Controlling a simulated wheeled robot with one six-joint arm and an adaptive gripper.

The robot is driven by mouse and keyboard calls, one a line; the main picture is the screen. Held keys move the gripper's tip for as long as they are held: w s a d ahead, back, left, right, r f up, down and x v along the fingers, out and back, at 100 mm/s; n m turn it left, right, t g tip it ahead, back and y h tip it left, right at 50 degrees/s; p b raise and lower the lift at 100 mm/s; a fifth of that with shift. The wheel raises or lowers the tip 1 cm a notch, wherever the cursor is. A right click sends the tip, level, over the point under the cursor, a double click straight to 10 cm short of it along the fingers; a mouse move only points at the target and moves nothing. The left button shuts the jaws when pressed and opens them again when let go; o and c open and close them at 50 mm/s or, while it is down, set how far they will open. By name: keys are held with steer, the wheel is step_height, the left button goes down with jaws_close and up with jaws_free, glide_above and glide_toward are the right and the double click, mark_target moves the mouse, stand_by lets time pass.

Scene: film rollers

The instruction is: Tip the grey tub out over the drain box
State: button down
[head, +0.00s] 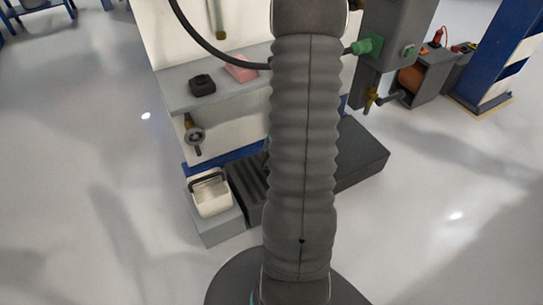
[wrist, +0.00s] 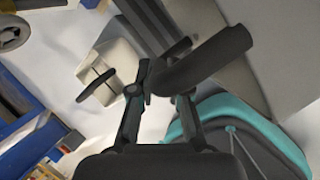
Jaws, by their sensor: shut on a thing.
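My gripper (wrist: 162,95) shows in the wrist view, its two fingers closed on a dark grey rounded thing (wrist: 212,57) that lies across them at a slant. I see only part of it and cannot tell whether it is the grey tub or a handle. In the head view my own ribbed arm hides the gripper and this thing. A small off-white open container (head: 211,198) with a dark bar stands upright on a grey block, left of my arm. A similar pale container (wrist: 112,60) shows beyond the fingers in the wrist view. I cannot tell which is the drain box.
A dark ribbed unit (head: 247,183) stands beside the off-white container. Above is a grey shelf (head: 225,83) with a black object (head: 202,85) and a pink block (head: 240,70). A valve (head: 194,134) juts out below. The floor on the left is clear.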

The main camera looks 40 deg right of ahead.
steer(key=shift+w+a+f+g+h+b, duration=0.2)
steer(key=shift+a+h+b, duration=0.2)
steer(key=shift+h, duration=0.15)
steer(key=shift+w+a+f+g+h+b, duration=0.1)
steer(key=shift+a+f+h+b, duration=0.05)
steer(key=shift+a+h+b, duration=0.35)
steer(key=shift+d+r+n+h+b, duration=0.15)
steer(key=shift+n+h+b, duration=0.2)
steer(key=shift+h, duration=0.6)
steer(key=shift+s, duration=0.1)
